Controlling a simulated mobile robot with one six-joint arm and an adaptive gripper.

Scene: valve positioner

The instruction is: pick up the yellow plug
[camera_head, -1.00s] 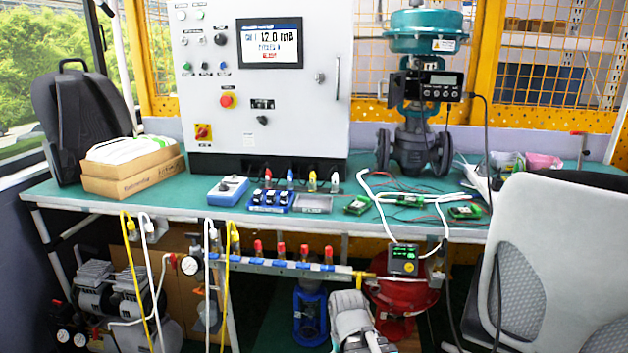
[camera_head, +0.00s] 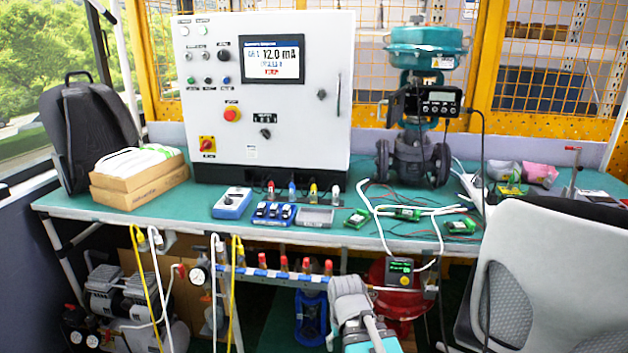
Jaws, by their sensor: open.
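A small yellow plug (camera_head: 313,191) stands in a row with red, blue and pale plugs on the green bench, at the foot of the white control panel (camera_head: 262,165). Other yellow plugs on yellow cables hang at the bench's front edge, one at the left (camera_head: 138,236) and one farther right (camera_head: 238,245). I cannot tell from the view which one is meant. Part of my arm shows at the bottom centre, in front of the bench and below its top. My gripper's fingers cannot be made out. No plug is seen held.
Bench items near the row include a blue meter box (camera_head: 232,203), a blue rack (camera_head: 272,214) and green circuit boards (camera_head: 407,214). A valve (camera_head: 414,150) stands at the back right. An office chair (camera_head: 540,275) blocks the right front. A manifold (camera_head: 290,277) hangs below the edge.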

